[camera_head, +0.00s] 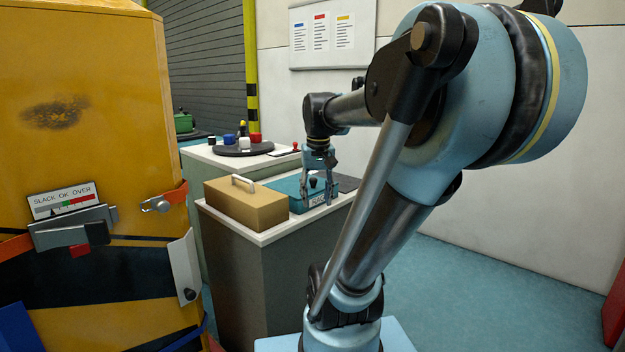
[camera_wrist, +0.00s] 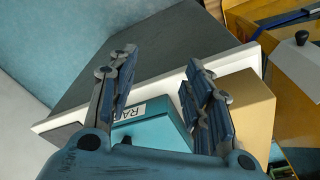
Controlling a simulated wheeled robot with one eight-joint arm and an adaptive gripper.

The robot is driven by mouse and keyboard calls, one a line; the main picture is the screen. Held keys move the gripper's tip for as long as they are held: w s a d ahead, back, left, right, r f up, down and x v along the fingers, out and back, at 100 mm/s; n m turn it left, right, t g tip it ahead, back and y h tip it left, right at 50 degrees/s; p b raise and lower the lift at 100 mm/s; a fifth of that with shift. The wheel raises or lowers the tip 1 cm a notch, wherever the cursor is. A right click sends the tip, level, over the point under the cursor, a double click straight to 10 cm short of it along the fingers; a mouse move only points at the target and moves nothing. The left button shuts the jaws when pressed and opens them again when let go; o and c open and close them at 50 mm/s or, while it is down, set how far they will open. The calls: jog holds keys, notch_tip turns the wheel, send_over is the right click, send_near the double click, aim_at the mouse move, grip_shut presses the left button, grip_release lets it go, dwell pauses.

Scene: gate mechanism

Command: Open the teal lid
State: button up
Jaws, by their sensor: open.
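The teal box with its teal lid (camera_head: 288,186) sits on the white-topped cabinet, with a white label on its front side. A small dark knob (camera_head: 312,182) shows on the lid between my fingers. The lid also shows in the wrist view (camera_wrist: 158,132), low between the fingers, with the label partly hidden. It looks shut. My gripper (camera_head: 316,200) points down over the box, its two fingers apart and nothing held between them. In the wrist view my gripper (camera_wrist: 160,62) spans the label end of the box. Whether the fingers touch the box I cannot tell.
A tan box (camera_head: 240,205) with a pale handle stands close left of the teal box. A dark round tray (camera_head: 243,150) with several small coloured items is behind. A yellow machine (camera_head: 90,130) fills the left. Floor is open at right.

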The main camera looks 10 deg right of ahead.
jog(key=w+d+r+m+g, duration=0.1)
jog(key=w+d+r, duration=0.1)
jog(key=w+r, duration=0.7)
jog(key=w+d+r, duration=0.2)
jog(key=w+r, duration=0.4)
jog(key=w, duration=0.6)
jog(key=f, duration=1.6)
jog(key=shift+s+a+f, duration=0.2)
jog(key=shift+f, duration=0.15)
grip_shut()
